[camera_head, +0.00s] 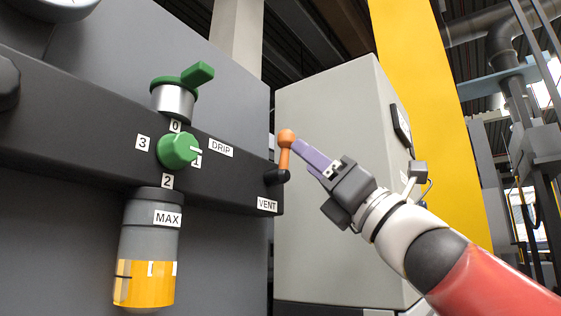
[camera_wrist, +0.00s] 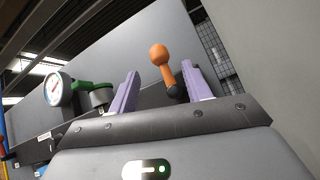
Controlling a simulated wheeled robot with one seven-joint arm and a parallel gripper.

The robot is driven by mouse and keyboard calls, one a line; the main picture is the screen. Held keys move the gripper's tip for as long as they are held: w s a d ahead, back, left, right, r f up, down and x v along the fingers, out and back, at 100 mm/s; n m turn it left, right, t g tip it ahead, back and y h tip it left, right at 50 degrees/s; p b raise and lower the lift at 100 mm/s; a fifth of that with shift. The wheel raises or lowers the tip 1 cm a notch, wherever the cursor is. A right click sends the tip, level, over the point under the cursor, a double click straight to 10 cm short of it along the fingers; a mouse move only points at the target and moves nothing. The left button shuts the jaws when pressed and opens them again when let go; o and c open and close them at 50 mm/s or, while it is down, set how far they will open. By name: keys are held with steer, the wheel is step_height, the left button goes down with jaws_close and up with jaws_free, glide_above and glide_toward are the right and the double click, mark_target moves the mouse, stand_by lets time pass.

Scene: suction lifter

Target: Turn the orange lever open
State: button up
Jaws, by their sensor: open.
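The orange lever (camera_head: 286,151) has a ball end and stands upright on a black pivot at the right end of the dark panel bar, above the VENT label (camera_head: 267,205). My gripper (camera_head: 298,150) is beside it, its purple fingertips close to the ball end in the head view. In the wrist view the lever (camera_wrist: 161,64) shows between and beyond the two spread purple fingers of my gripper (camera_wrist: 160,82), nearer the right finger. The gripper is open and holds nothing. Whether a finger touches the lever I cannot tell.
A green knob (camera_head: 178,150) with numbers and a green-handled valve (camera_head: 190,82) sit left on the bar. A cup with amber liquid (camera_head: 146,283) hangs below. A gauge (camera_wrist: 58,88) shows in the wrist view. A grey cabinet (camera_head: 335,240) stands behind the lever.

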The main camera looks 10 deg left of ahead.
mark_target(290, 141)
steer(key=p+x, duration=0.3)
steer(key=x, duration=0.3)
steer(key=shift+r, duration=0.35)
steer(key=shift+w+a+r, duration=0.2)
steer(key=shift+a+r, duration=0.1)
steer(key=shift+a, duration=0.15)
jaws_close()
